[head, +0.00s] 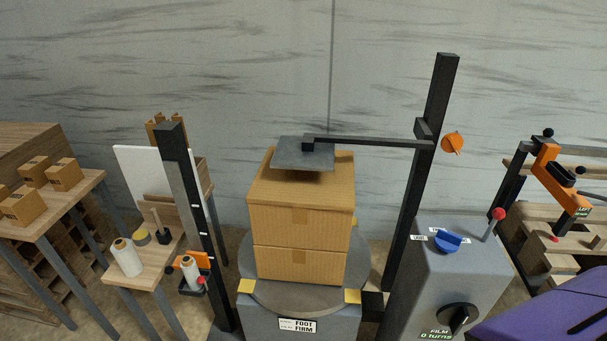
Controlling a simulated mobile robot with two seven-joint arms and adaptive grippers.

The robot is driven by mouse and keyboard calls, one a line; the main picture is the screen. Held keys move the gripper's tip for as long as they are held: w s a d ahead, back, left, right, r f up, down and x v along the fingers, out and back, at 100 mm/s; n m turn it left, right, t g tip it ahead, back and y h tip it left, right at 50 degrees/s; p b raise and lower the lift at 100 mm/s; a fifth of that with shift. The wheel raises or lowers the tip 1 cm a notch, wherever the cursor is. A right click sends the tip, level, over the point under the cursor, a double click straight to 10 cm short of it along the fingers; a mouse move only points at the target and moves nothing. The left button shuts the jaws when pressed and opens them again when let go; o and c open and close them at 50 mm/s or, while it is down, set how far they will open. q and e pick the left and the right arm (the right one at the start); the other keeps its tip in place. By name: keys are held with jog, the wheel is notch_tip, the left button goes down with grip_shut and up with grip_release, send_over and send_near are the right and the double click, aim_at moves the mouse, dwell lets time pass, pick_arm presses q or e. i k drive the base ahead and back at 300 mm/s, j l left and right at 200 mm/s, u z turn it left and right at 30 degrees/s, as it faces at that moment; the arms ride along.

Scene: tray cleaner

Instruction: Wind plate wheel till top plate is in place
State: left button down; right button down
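The top plate (290,154) is a flat dark grey square at the end of a black horizontal arm (375,141). It is over the upper cardboard box, with a shadow below its front edge; whether it touches the box I cannot tell. The arm runs to a tall black post (423,170) on the right. The orange plate wheel (453,144) is on the right side of that post. Two stacked cardboard boxes (300,230) stand upright on the round grey turntable (290,298). Neither of my grippers is in view.
A grey control box (455,270) carries a blue knob (448,240), a black knob (459,318) and a red-topped lever (495,223). A left post (190,220) holds a film roll (191,272). Side tables bear small boxes (64,174) and a white roll (126,257).

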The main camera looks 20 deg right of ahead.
aim_at(453, 142)
jog(key=z, duration=1.75)
jog(key=i+j+z, duration=0.2)
jog(key=j, duration=0.2)
